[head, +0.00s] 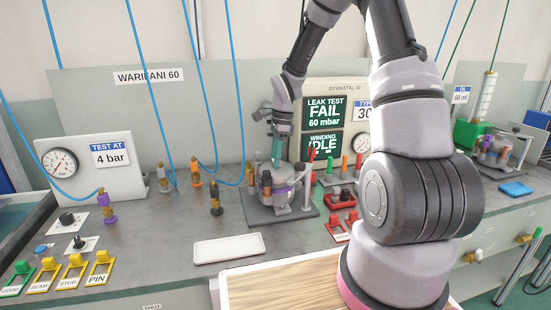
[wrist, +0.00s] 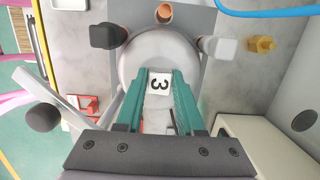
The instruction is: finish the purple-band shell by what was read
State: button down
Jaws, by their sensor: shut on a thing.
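The purple-band shell (head: 283,196) is a grey rounded body with a purple patch, upright on a dark plate at the middle of the bench. My gripper (head: 277,150) comes down onto its top from above. In the wrist view, my teal fingers (wrist: 159,85) are shut on a pale upright piece marked 3 (wrist: 160,100) at the top of the round grey shell (wrist: 160,52). Whether the piece is part of the shell is unclear. The screen (head: 324,113) reads LEAK TEST FAIL 60 mbar. The screen below it (head: 321,149) reads WINDING IDLE.
Yellow tags SEAM (head: 43,275), STUB (head: 72,268) and PIN (head: 101,266) stand beside the green GOOD tag (head: 17,278). A gauge panel (head: 98,165) reads TEST AT 4 bar. An empty white tray (head: 229,248) lies in front. Blue hoses (head: 146,90) hang at left.

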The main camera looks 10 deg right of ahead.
jog(key=shift+r, duration=0.1)
dwell(0.5)
jog(key=shift+r, duration=2.65)
